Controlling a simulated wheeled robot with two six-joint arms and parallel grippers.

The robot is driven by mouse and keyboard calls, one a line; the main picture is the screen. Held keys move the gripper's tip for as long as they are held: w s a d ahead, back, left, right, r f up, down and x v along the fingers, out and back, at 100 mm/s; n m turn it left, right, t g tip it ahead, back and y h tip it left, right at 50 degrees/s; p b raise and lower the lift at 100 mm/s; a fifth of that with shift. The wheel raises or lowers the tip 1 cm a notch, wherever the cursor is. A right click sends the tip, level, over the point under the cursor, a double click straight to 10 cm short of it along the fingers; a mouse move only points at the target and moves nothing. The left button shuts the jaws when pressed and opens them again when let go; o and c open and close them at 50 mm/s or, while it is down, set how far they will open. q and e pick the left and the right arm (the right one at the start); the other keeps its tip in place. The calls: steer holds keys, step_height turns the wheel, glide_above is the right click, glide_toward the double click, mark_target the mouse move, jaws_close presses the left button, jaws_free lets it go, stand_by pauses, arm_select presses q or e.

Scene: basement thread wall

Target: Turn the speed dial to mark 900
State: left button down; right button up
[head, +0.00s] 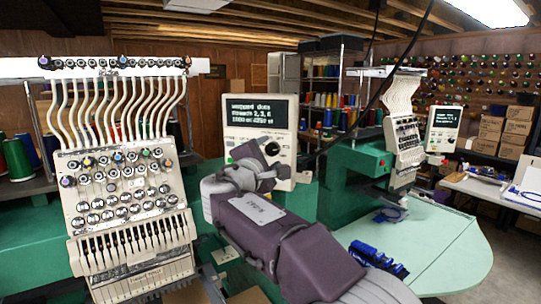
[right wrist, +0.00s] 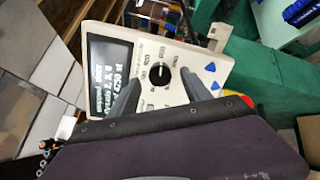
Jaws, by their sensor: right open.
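The speed dial (right wrist: 160,75) is a round black knob on the cream control panel (right wrist: 212,62). It has a pale mark, but I cannot read its scale or where it points. In the right wrist view, my right gripper's (right wrist: 161,74) two grey fingers are open, one on either side of the dial; whether they touch it is unclear. In the head view the panel (head: 284,108) stands upright behind my right gripper (head: 262,150), which hides most of its lower half, dial included. My left gripper is not in view.
The panel's dark screen (head: 255,114) shows pale text. Blue arrow buttons (right wrist: 210,67) sit near the dial. An embroidery head (head: 125,190) with thread tubes stands at left. A second machine (head: 405,125) and a pale green table (head: 440,245) are at right.

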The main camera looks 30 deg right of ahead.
steer(key=b+v, duration=0.1)
steer(key=v, duration=0.5)
steer(key=shift+s+a, duration=0.25)
steer(key=shift+s, duration=0.05)
